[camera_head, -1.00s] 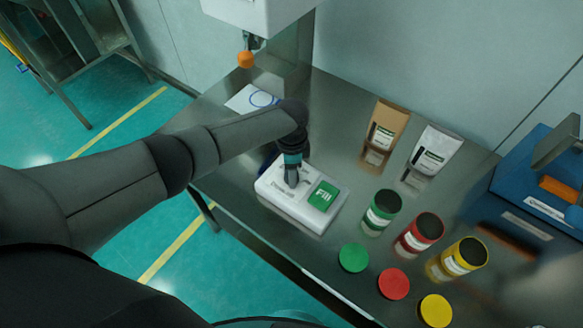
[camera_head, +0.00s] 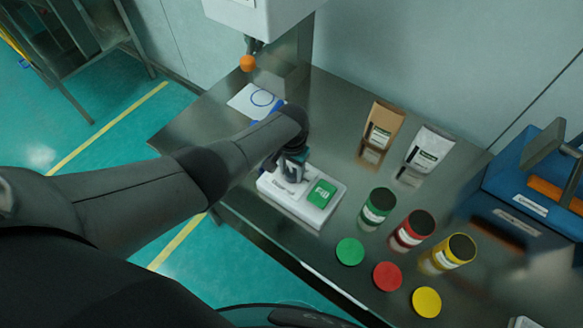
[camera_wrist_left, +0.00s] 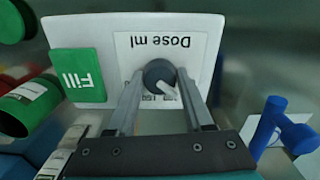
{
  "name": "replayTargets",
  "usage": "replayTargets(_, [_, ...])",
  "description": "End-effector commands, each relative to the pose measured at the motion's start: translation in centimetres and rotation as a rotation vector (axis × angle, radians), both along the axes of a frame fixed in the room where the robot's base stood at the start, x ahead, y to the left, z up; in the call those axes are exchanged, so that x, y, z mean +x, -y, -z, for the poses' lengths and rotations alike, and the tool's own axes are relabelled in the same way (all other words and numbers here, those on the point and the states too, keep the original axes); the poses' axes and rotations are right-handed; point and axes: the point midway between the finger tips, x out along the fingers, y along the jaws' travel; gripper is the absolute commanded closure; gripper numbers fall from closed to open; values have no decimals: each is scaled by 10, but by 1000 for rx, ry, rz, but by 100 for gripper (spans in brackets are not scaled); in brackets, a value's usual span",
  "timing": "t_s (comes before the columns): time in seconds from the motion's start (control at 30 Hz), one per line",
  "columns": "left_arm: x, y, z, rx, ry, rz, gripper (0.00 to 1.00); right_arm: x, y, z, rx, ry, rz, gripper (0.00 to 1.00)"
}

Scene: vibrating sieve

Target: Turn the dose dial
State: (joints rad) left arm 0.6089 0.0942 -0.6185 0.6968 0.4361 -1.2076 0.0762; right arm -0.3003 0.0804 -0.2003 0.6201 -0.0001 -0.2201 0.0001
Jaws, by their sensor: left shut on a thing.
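The white dose box (camera_head: 300,207) stands near the table's front edge, with a "Dose ml" label and a green Fill button (camera_head: 321,193). In the left wrist view, the dark round dose dial (camera_wrist_left: 158,72) with a light pointer sits below the label, beside the Fill button (camera_wrist_left: 78,75). My left gripper (camera_wrist_left: 161,82) has one finger on each side of the dial and is shut on it. In the head view my left gripper (camera_head: 291,170) covers the dial from above. My right gripper is not in view.
Green (camera_head: 377,207), red (camera_head: 412,231) and yellow (camera_head: 448,254) jars stand right of the box, with loose lids in front. A brown bag (camera_head: 381,128) and a white bag (camera_head: 428,150) stand behind. A blue machine (camera_head: 530,190) is at the right.

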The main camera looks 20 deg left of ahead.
Motion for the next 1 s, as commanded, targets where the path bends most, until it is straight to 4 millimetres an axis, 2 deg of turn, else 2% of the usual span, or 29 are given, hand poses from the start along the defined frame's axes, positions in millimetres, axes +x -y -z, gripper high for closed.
replayTargets(0.4, [0,1,-1,0,1,-249,100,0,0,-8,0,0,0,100])
replayTargets(1.0, [1,0,0,0,1,-311,100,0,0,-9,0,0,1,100])
